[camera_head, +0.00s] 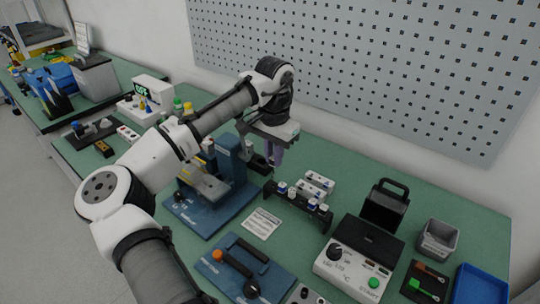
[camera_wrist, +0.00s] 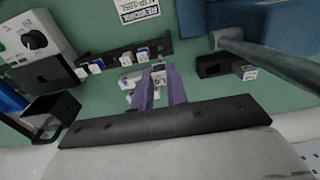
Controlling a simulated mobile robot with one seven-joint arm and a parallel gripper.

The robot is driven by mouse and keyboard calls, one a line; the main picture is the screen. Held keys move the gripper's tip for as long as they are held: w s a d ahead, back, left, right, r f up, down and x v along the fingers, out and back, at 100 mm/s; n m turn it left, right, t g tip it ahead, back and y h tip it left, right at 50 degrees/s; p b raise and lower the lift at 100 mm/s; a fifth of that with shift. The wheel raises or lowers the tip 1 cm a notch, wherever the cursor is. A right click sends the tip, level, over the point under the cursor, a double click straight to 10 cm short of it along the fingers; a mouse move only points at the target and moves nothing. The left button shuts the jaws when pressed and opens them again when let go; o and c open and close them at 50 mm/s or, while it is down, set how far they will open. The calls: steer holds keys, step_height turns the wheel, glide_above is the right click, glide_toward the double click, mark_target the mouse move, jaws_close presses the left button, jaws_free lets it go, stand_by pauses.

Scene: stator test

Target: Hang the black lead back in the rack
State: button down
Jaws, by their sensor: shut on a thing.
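My gripper (camera_wrist: 162,80) has two purple fingers with a narrow gap between them. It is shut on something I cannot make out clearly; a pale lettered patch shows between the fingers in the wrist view. In the head view my gripper (camera_head: 275,154) hangs above the bench, behind and left of a black rack (camera_head: 297,205). The rack holds several blue-and-white capped pieces and also shows in the wrist view (camera_wrist: 112,61). I cannot pick out a black lead for certain. A black tray (camera_head: 425,282) at the right holds slim parts with red and green ends.
White blocks (camera_head: 318,183) lie behind the rack. A blue press-like fixture (camera_head: 225,170) stands left of my gripper. A white tester (camera_head: 352,268) with a dial, a black handled box (camera_head: 385,205), a grey bin (camera_head: 438,240) and a blue tray (camera_head: 481,286) occupy the right side.

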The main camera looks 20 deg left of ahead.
steer(key=shift+w+a+f, duration=0.1)
steer(key=shift+f, duration=0.25)
step_height(320, 180, down, 2)
steer(key=b, duration=0.2)
steer(key=shift+b, duration=0.35)
steer(key=shift+r+p, duration=0.3)
steer(key=shift+p, duration=0.1)
steer(key=shift+f+p, duration=0.6)
steer(key=shift+f, duration=0.1)
steer(key=shift+f, duration=0.15)
stand_by(0.5)
steer(key=shift+f+b, duration=0.3)
steer(key=shift+f, duration=0.6)
steer(key=shift+f+b, duration=0.3)
steer(key=shift+f, duration=0.65)
